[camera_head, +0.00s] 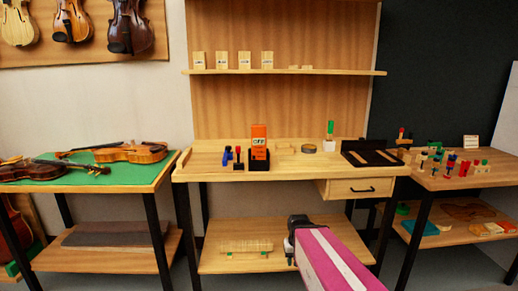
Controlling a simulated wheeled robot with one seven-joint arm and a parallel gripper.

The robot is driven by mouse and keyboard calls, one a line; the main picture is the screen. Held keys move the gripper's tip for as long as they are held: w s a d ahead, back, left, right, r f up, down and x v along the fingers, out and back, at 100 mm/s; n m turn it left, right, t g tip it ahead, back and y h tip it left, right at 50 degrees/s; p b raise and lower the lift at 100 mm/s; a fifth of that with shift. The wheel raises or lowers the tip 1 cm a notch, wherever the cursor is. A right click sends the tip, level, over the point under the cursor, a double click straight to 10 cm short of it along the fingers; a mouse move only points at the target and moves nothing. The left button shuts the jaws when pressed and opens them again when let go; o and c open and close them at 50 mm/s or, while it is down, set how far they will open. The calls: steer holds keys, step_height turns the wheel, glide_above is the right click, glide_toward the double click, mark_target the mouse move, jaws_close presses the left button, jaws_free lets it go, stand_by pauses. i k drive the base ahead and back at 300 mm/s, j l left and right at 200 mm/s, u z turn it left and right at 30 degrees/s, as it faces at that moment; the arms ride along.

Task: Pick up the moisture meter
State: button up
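The moisture meter appears to be the upright orange device with a pale "OFF" display (259,137). It stands in a black base (258,164) on the middle workbench (215,171), left of the bench's centre. My gripper (292,250) is low in front of the bench, below the benchtop and to the right of the meter, well apart from it. The gripper is small and dark here, and I cannot make out whether its fingers are open or shut.
Blue and red-black clamps stand just left of the meter. A round tin (309,148), a green-topped item (330,130) and a black tray (371,153) lie to the right. A shelf (290,72) hangs above. Violins lie on the left table (125,187); the right table is cluttered.

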mark_target(258, 132)
steer(key=i+j, duration=0.7)
steer(key=i, duration=0.2)
steer(key=k+j+z, duration=0.25)
steer(key=j, duration=0.2)
steer(key=k+j+z, duration=0.25)
steer(key=k+j, duration=0.1)
steer(key=j, duration=0.05)
